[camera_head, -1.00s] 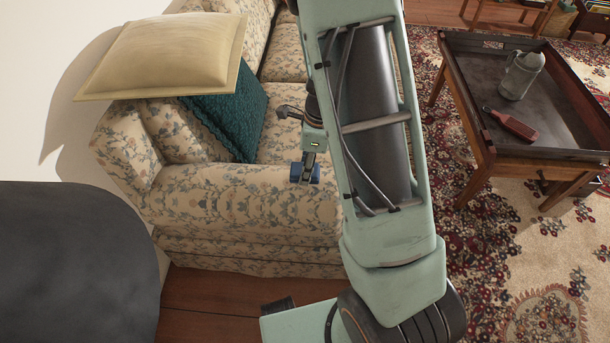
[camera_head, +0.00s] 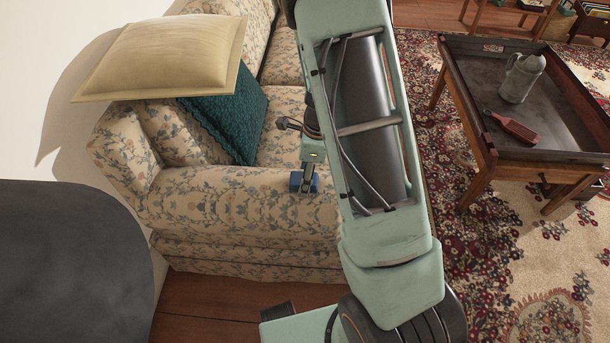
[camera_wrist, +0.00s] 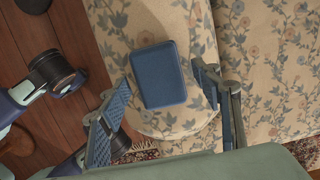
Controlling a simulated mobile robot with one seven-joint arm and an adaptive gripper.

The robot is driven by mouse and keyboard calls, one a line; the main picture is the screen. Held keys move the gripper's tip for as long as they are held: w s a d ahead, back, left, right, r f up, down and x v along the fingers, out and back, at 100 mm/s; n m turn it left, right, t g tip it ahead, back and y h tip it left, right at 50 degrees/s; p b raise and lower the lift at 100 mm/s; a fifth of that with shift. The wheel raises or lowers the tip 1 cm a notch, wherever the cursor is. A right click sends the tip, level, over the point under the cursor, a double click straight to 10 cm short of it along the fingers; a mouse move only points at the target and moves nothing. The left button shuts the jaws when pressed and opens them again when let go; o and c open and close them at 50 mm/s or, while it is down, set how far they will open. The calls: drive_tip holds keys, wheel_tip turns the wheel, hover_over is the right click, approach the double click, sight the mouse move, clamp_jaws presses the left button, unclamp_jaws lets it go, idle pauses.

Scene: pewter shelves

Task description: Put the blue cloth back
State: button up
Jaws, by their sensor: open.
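The blue cloth (camera_wrist: 158,75) shows in the wrist view as a neat folded rectangle lying flat on the floral sofa arm (camera_wrist: 180,122), near its rounded end. My gripper (camera_wrist: 161,80) is open and empty, with one finger on each side of the cloth in that picture. How high the fingers are above the cloth is hard to tell. In the head view my gripper (camera_head: 304,183) is over the sofa arm (camera_head: 232,200), its blue fingers partly beside my arm. I cannot tell the cloth apart from the fingers there.
A beige cushion (camera_head: 165,55) rests atop the sofa's far arm corner, with a teal cushion (camera_head: 228,118) below it. On the right, a wooden tray table (camera_head: 550,157) holds a grey jug (camera_head: 521,77) and a red brush (camera_head: 513,126). Wooden floor (camera_head: 215,305) is in front.

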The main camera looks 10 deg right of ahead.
wheel_tip(320, 180, up, 12)
drive_tip(key=d+p, duration=0.1)
drive_tip(key=p, duration=0.3)
drive_tip(key=shift+s+d+f, duration=0.15)
drive_tip(key=shift+s+d, duration=0.15)
drive_tip(key=shift+d, duration=0.05)
